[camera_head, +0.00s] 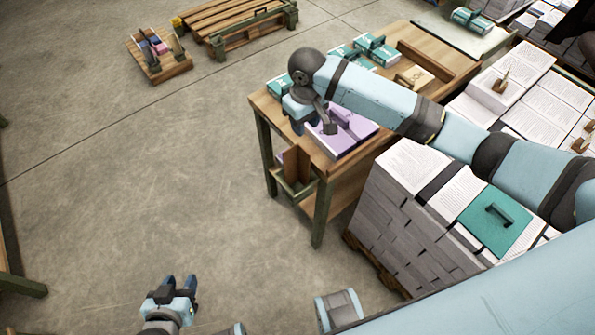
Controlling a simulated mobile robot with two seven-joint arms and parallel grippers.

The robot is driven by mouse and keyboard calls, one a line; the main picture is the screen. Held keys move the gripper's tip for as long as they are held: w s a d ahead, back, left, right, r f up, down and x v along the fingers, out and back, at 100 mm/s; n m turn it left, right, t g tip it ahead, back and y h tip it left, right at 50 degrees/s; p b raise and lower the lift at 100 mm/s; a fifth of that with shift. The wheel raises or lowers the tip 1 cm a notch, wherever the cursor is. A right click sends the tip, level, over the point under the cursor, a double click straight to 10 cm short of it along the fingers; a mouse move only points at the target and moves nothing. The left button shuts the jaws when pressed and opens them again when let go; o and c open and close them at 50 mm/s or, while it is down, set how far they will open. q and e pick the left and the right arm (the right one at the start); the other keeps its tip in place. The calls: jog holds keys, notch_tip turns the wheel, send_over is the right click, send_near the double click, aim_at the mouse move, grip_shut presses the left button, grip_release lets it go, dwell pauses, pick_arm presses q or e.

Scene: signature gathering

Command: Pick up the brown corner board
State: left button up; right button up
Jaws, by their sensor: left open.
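A brown board (297,165) stands upright in a small wooden holder on the near left side of the workbench; it looks like the corner board. My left gripper (180,283) is open and empty over the floor at the bottom left, well apart from this board. My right gripper (318,124) is over the near left end of the workbench, beside a purple block with a raised handle (350,132). My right wrist and fingers overlap there, so I cannot tell whether they touch the block or are open.
The wooden workbench (263,104) carries several teal-and-white bundles (376,50) at its back. A pallet of stacked paper (398,226) with a teal handled plate (497,222) stands in front right. Two pallets lie at the back left. The floor (130,180) left of the bench is clear.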

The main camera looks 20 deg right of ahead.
aim_at(304, 149)
notch_tip(304, 149, down, 14)
jog(key=shift+r+b, duration=0.2)
jog(key=shift+b, duration=0.5)
jog(key=shift+c, duration=0.2)
grip_shut()
